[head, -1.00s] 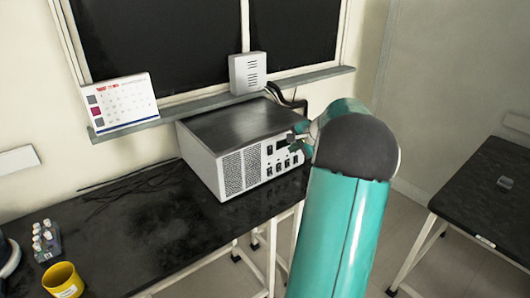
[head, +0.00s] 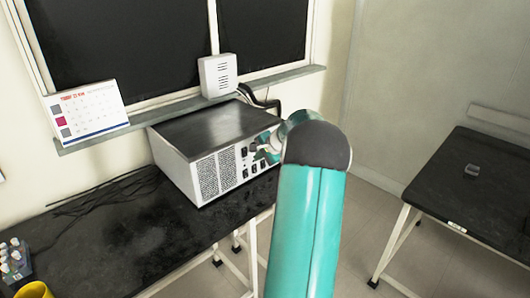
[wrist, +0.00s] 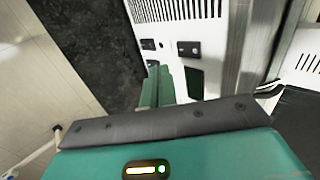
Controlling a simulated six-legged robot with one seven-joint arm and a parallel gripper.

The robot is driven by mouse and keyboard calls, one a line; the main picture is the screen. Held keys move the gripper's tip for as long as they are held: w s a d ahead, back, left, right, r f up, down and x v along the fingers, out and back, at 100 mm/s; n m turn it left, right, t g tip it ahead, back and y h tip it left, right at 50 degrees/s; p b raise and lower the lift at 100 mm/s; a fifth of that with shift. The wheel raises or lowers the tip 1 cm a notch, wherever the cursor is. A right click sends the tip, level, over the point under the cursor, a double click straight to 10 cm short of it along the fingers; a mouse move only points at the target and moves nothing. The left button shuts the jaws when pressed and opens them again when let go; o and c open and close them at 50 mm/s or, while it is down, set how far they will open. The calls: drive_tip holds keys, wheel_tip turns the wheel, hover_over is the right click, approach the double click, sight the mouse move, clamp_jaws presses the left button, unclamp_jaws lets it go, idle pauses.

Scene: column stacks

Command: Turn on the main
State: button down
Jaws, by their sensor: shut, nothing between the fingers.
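A box-shaped unit with a dark top and pale front (head: 207,178) stands on the black bench. Its front has round-hole vents at the left and dark switches (head: 245,173) at the right. The arm partly hides the right end of the panel. My gripper (head: 266,152) is shut and empty, in front of that right part. In the wrist view, the shut teal fingers (wrist: 157,86) point at the panel. Dark switches (wrist: 188,48) and a dark window (wrist: 195,82) show close by. I cannot tell whether the fingertips touch the panel or which switch is the main.
A small white box (head: 218,76) and a calendar (head: 90,112) stand on the sill behind. Black cables lie on the bench (head: 130,245) left of the unit. A yellow cup (head: 34,291) is at the front left. Another black table (head: 475,195) stands at the right.

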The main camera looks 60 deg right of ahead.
sight(245, 154)
drive_tip(key=shift+w+d+f, duration=0.2)
drive_tip(key=shift+w+f, duration=0.1)
drive_tip(key=shift+w, duration=0.6)
drive_tip(key=shift+w+d+f, duration=0.15)
drive_tip(key=shift+w+f, duration=0.2)
drive_tip(key=shift+w, duration=0.5)
drive_tip(key=shift+w+d+f, duration=0.2)
drive_tip(key=shift+w+f, duration=0.1)
drive_tip(key=shift+w, duration=0.6)
drive_tip(key=shift+w+f, duration=0.1)
drive_tip(key=shift+w, duration=0.05)
drive_tip(key=shift+w+r, duration=0.1)
drive_tip(key=shift+r, duration=0.75)
